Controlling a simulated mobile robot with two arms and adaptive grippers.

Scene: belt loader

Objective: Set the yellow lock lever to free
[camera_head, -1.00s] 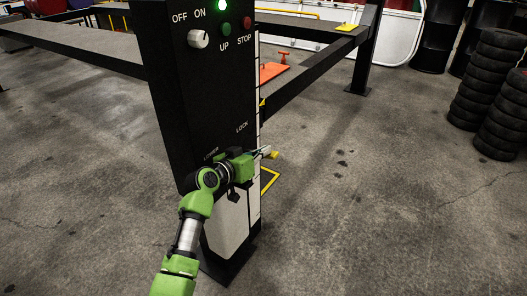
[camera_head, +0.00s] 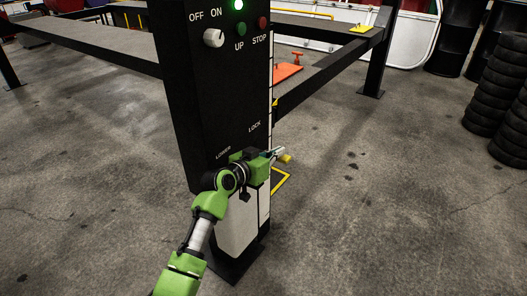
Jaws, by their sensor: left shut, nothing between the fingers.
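The yellow lock lever shows as a yellow tip (camera_head: 287,158) sticking out past the right edge of the black post, below the LOCK label. The rest of the lever is hidden behind my left gripper. My left gripper (camera_head: 276,152) is in front of the lower post, pointing right, with its fingertips close beside the yellow tip. Its fingers are shut with nothing between them. I cannot tell whether they touch the lever. My right gripper is out of view.
The black control post (camera_head: 212,110) carries a white OFF/ON knob (camera_head: 213,38), a green UP button (camera_head: 241,29) and a red STOP button (camera_head: 263,22). Stacked tires (camera_head: 510,110) stand at the right. The floor right of the post is clear.

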